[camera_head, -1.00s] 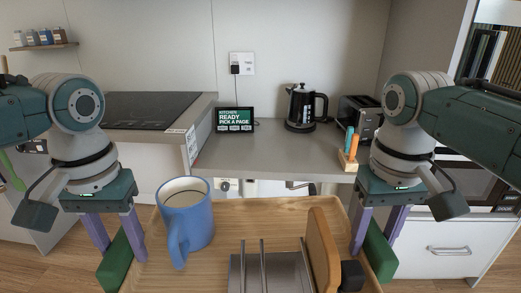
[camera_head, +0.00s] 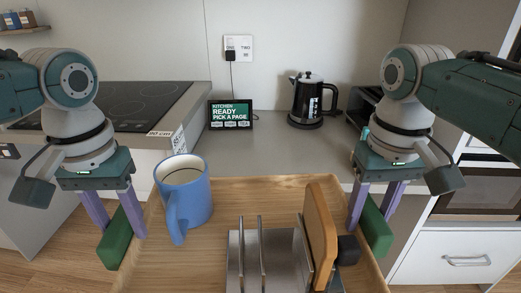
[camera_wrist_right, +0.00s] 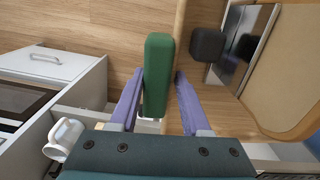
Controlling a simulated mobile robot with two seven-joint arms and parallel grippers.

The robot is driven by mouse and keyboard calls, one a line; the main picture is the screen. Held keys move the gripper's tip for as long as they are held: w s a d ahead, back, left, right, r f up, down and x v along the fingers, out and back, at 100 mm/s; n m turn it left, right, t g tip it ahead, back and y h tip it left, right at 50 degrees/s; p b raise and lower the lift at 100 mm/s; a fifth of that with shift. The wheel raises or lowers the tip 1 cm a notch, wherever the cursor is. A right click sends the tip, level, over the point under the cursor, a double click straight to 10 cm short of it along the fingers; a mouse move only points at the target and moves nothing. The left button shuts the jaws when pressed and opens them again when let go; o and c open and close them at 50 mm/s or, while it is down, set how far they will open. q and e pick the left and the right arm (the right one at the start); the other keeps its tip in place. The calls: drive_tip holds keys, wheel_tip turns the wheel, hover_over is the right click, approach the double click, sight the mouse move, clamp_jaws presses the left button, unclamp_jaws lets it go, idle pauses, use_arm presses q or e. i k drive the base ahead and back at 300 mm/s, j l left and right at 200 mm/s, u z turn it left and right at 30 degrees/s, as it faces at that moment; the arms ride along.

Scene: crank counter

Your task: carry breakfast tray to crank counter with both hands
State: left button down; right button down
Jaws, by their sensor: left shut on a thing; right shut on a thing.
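The wooden breakfast tray (camera_head: 270,190) is held level in front of me, its far edge close to the counter's front in the head view. A blue mug (camera_head: 187,198) stands upright on its left part. A metal toast rack (camera_head: 262,262) with a slice of toast (camera_head: 320,235) stands on its right part. My left gripper (camera_head: 122,240) is shut on the tray's left side by a green handle. My right gripper (camera_head: 372,228) is shut on the right side. The right wrist view shows the green handle (camera_wrist_right: 157,75) and tray wall between its purple fingers.
The grey crank counter (camera_head: 270,150) lies ahead, its middle clear. At its back stand a small display (camera_head: 231,115), a black kettle (camera_head: 308,100) and a toaster (camera_head: 366,108). A dark cooktop (camera_head: 135,103) is at left, and a drawer front (camera_head: 465,258) is at right.

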sight(262, 157)
drive_tip(key=i, duration=1.7)
drive_tip(key=i+z, duration=0.1)
drive_tip(key=z, duration=0.15)
